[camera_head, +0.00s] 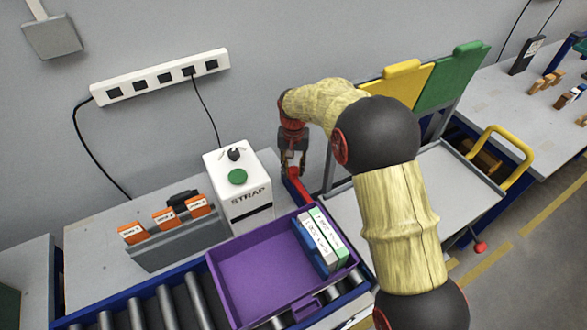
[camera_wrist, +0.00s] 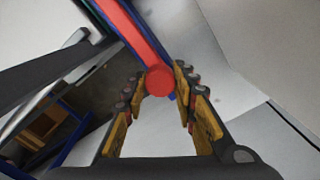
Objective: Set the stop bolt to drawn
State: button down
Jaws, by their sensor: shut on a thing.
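A red bar with a round end (camera_wrist: 137,30) runs down between my fingers in the wrist view; I take it for the stop bolt. In the head view the red bar (camera_head: 297,187) slants beside the purple tray's far right corner, at the blue rail. My gripper (camera_head: 293,165) points down over its far end, and its fingers partly hide that end. In the wrist view my gripper (camera_wrist: 158,85) has its fingertips on either side of the round end, shut on it. The bolt's setting cannot be read from these views.
A purple tray (camera_head: 255,275) with upright boxes stands on the rollers (camera_head: 165,305). The white STRAP box (camera_head: 230,190) is left of my gripper. A grey cart (camera_head: 420,200) with yellow and green panels stands right, behind my arm. A red knob (camera_head: 480,247) shows at its front.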

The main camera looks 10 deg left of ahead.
jog(key=shift+w+a+r+p, duration=0.1)
jog(key=shift+w+a+p, duration=0.5)
jog(key=shift+w, duration=0.3)
jog(key=shift+w+a+p, duration=0.45)
jog(key=shift+w+a, duration=0.25)
jog(key=shift+w, duration=0.15)
jog(key=c, duration=1.7)
grip_release()
jog(key=shift+w+a, duration=0.1)
jog(key=shift+o, duration=1.4)
notch_tip(320, 180, up, 12)
